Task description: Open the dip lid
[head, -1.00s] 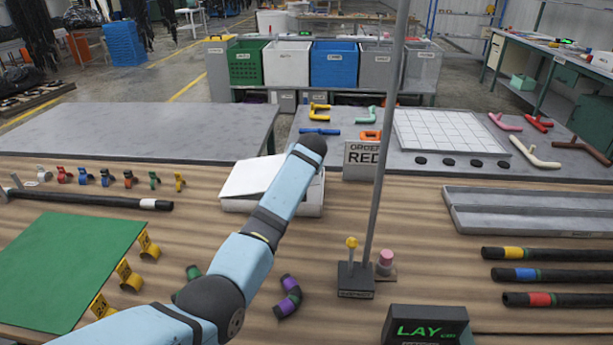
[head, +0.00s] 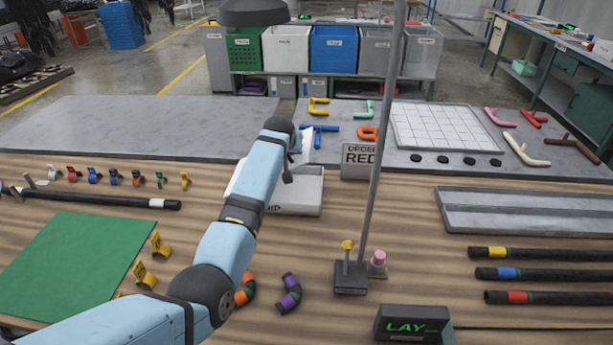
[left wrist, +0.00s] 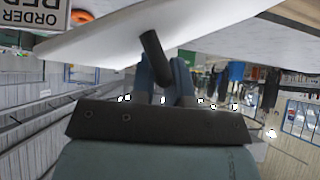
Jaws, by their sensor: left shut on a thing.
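The white dip box (head: 298,200) stands at the table's back middle, partly behind my left arm, with part of its label showing. Its inside shows in part. In the left wrist view the lid (left wrist: 95,40) is a pale slab with a dark round handle (left wrist: 153,50). My left gripper (left wrist: 163,68) is shut on this handle, its blue fingers on either side. In the head view my left gripper (head: 289,170) is small and partly hidden at the box, so the lid's exact tilt is hard to tell. My right gripper is not in view.
An order sign (head: 360,160) reading RED stands just right of the box. A grey tray (head: 530,212) and several black hoses lie at right. A green mat (head: 70,262) lies at left.

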